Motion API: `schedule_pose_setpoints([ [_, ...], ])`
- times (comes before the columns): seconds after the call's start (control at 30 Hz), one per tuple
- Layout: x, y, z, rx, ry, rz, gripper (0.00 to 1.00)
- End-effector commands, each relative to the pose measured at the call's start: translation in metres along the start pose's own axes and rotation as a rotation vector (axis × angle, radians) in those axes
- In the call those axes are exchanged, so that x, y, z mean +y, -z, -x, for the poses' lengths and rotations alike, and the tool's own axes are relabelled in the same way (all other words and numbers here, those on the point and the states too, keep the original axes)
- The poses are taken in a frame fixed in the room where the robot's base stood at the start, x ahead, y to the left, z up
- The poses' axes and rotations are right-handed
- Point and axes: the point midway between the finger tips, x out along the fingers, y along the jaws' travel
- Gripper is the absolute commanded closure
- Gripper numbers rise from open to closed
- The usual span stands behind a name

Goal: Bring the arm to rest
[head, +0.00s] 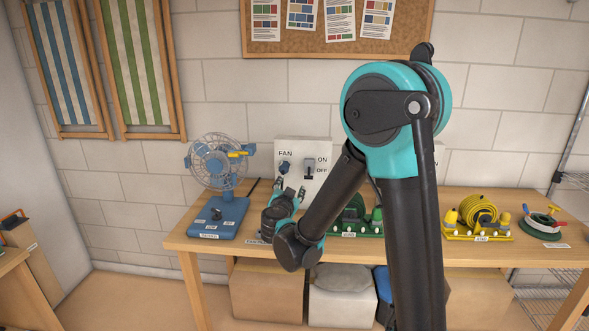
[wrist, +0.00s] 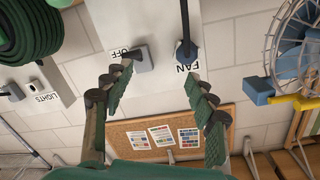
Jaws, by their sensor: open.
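My arm reaches over the wooden workbench (head: 205,230), bent at its joints. My gripper (head: 289,188) is open and empty, in front of the white panel (head: 320,150) at the wall. In the wrist view, my gripper (wrist: 157,76) has its two green-padded fingers spread apart, with the panel beyond them. The panel carries a dark switch (head: 309,172) beside the ON and OFF labels and a blue-grey connector (wrist: 186,50) at the FAN label. Nothing lies between the fingers. In the head view, my arm hides part of the panel and bench.
A blue fan (head: 218,165) stands on the bench left of my gripper. Boxes (head: 267,290) stand below. A cork board (head: 340,48) hangs above.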

Motion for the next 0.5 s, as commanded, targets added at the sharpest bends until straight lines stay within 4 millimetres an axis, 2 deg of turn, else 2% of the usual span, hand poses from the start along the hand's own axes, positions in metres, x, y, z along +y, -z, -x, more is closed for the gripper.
schedule_pose_setpoints([
  [0.03, 0.028, 0.010, -0.001, -0.018, -0.059, 0.030, 0.43],
  [0.13, 0.093, 0.024, 0.003, -0.094, -0.198, 0.116, 0.43],
  [0.2, 0.140, 0.031, 0.013, -0.172, -0.293, 0.181, 0.43],
  [0.27, 0.178, 0.033, 0.027, -0.250, -0.360, 0.233, 0.43],
  [0.3, 0.201, 0.034, 0.037, -0.306, -0.398, 0.264, 0.43],
  [0.4, 0.252, 0.029, 0.070, -0.462, -0.466, 0.332, 0.43],
  [0.5, 0.293, 0.019, 0.109, -0.629, -0.490, 0.385, 0.43],
])
